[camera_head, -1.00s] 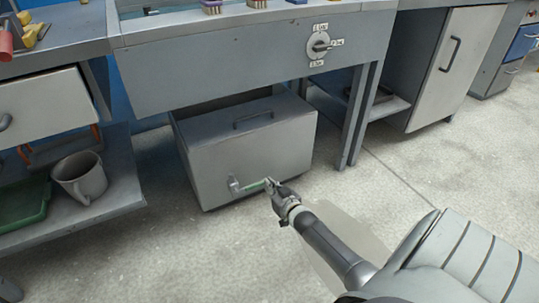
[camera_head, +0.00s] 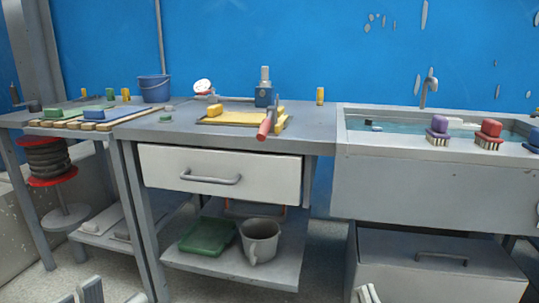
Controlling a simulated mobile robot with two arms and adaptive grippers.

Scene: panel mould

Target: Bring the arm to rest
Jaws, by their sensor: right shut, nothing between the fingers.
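My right gripper (camera_head: 368,294) shows only as fingertips at the bottom edge, right of centre. The tips are together with nothing between them, and the rest of the arm is below the picture. My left gripper (camera_head: 114,295) shows as pale finger parts at the bottom left edge, standing apart with nothing seen between them. Its arm is out of view. Both grippers appear in front of the benches, apart from any object.
The middle bench (camera_head: 300,133) has a drawer (camera_head: 220,165) and a lower shelf with a grey mug (camera_head: 260,240) and green tray (camera_head: 207,237). A sink unit (camera_head: 430,180) with brushes stands right, above a grey box (camera_head: 440,265). Pale floor (camera_head: 325,255) shows between them.

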